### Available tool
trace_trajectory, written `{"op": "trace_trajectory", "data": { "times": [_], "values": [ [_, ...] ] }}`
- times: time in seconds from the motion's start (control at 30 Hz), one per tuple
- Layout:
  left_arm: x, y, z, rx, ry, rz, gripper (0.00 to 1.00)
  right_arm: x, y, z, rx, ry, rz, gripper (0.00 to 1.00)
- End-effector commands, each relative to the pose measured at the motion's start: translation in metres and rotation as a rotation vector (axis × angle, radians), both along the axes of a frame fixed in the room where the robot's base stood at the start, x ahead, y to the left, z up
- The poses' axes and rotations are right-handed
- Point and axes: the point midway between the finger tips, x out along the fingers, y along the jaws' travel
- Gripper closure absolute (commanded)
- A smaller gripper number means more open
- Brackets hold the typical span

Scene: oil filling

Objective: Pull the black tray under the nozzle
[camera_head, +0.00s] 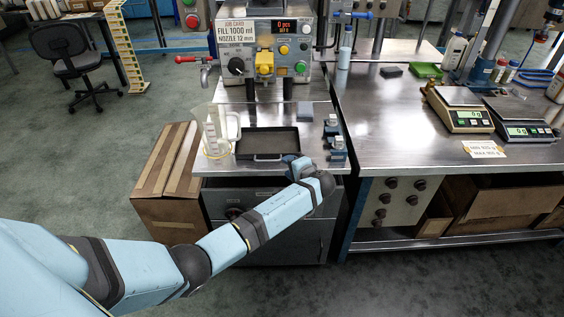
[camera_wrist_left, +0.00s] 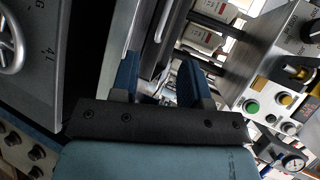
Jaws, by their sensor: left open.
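The black tray (camera_head: 267,142) lies flat on the steel bench top below the filling machine, with a thin handle (camera_head: 267,160) on its front side. A metal tap (camera_head: 205,74) with a red lever sticks out at the machine's left, possibly the nozzle. My left gripper (camera_head: 294,164) is at the tray's front right corner. In the left wrist view, its two blue fingers (camera_wrist_left: 160,80) are apart, with a thin bar-like edge showing beyond and between them. I cannot tell whether they touch the tray. My right gripper is in neither view.
A clear jug (camera_head: 216,132) stands left of the tray. Small blue-grey fixtures (camera_head: 334,138) stand on its right, and a grey block (camera_head: 305,111) sits behind. The filling machine (camera_head: 265,45) rises at the back. A cardboard box (camera_head: 167,172) stands left of the bench; scales (camera_head: 458,108) sit on the right bench.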

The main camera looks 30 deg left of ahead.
Motion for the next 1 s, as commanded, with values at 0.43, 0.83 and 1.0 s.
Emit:
{"op": "trace_trajectory", "data": {
  "times": [0.43, 0.83, 1.0],
  "values": [
    [-0.029, -0.053, 0.027, 0.002, -0.003, 0.001, 0.58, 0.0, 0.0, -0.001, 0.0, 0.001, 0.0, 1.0],
    [-0.03, -0.055, 0.028, 0.003, -0.003, 0.002, 0.58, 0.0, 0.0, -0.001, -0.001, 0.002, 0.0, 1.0],
    [-0.031, -0.055, 0.027, -0.003, -0.002, -0.002, 0.58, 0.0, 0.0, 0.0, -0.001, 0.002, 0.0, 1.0]
  ]
}}
